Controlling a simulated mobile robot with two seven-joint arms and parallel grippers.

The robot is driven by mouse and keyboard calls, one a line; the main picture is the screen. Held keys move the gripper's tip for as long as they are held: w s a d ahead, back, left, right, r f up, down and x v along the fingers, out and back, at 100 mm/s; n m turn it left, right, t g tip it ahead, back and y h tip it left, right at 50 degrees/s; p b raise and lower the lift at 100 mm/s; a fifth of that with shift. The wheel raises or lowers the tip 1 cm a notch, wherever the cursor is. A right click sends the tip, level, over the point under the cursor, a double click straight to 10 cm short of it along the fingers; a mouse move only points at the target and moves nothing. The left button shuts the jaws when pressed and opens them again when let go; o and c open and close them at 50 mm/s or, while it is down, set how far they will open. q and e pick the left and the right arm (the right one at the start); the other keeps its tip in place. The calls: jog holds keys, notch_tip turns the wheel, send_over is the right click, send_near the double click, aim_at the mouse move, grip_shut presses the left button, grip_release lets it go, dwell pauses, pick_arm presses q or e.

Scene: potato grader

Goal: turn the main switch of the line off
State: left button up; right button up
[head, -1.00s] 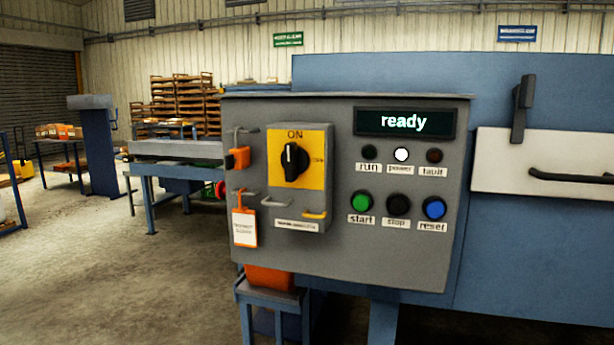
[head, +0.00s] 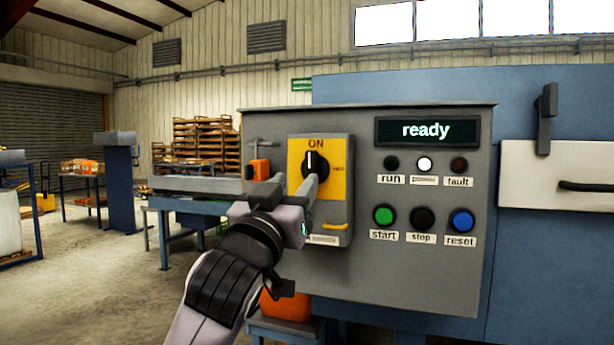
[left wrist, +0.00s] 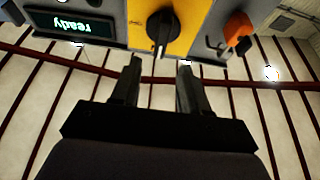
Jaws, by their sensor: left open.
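The main switch (head: 315,165) is a black rotary knob on a yellow plate (head: 333,188), set on the grey control panel (head: 355,262). Its pointer stands upright at the ON mark. My left gripper (head: 295,186) is open in front of the panel, just below and left of the knob. In the left wrist view the knob (left wrist: 160,28) lies beyond the two fingertips (left wrist: 158,66), roughly centred between them. The fingers look apart from it, with nothing between them. My right gripper is not in view.
An orange padlock (head: 258,170) hangs on a hook left of the switch. The display (head: 427,131) reads "ready" and the white power lamp (head: 424,164) is lit. Start (head: 383,215), stop (head: 422,219) and reset (head: 461,220) buttons sit to the right.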

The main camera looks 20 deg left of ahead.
aim_at(309, 164)
pick_arm(q)
jog(key=shift+p+x, duration=0.55)
jog(key=shift+x, duration=2.95)
grip_shut()
